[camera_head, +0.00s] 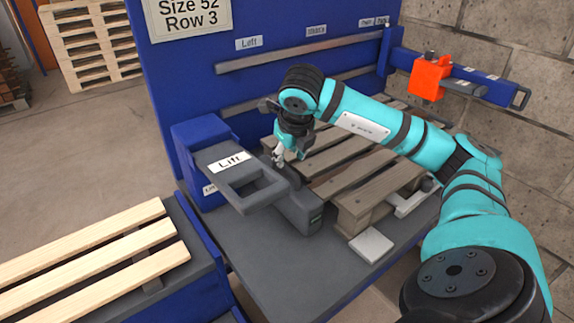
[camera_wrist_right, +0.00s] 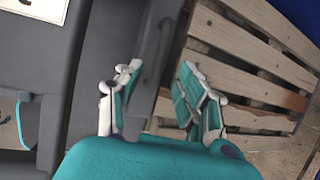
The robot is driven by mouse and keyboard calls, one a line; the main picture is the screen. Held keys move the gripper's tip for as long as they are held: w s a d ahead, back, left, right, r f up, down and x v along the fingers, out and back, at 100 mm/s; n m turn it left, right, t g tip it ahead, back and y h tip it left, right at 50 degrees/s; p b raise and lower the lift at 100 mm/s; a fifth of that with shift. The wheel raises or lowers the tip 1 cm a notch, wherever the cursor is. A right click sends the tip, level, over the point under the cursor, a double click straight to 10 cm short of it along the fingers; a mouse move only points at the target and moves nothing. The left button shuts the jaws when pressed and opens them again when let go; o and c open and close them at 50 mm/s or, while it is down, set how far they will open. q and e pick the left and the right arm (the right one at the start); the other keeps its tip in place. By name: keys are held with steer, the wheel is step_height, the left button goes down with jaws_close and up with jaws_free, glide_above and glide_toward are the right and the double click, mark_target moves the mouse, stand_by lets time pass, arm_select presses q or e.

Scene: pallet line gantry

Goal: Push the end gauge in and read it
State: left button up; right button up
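My right gripper (camera_head: 280,156) points down at the left edge of the wooden pallet (camera_head: 345,160), beside the grey handle marked "Lift" (camera_head: 232,163). In the right wrist view its two fingers (camera_wrist_right: 158,98) are apart, with a dark grey bar (camera_wrist_right: 150,50) between them. I cannot tell whether they touch it. A dark grey block with a small green patch (camera_head: 304,211) stands at the pallet's near left corner. An orange block (camera_head: 429,78) sits on a blue rail at the back right. No part is legibly marked as the end gauge, and no reading is legible. My left gripper is not in view.
The pallet lies on a grey table (camera_head: 290,280). A blue panel (camera_head: 190,80) with grey rails stands behind it, and a block wall (camera_head: 520,50) is at the right. A light slatted pallet (camera_head: 100,260) lies at the front left. A pale square plate (camera_head: 371,245) is near the pallet.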

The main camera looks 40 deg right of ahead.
mark_target(287, 167)
steer(key=x, duration=0.5)
steer(key=shift+w+d+f, duration=0.1)
steer(key=shift+w+f, duration=0.05)
steer(key=shift+f, duration=0.15)
jaws_close()
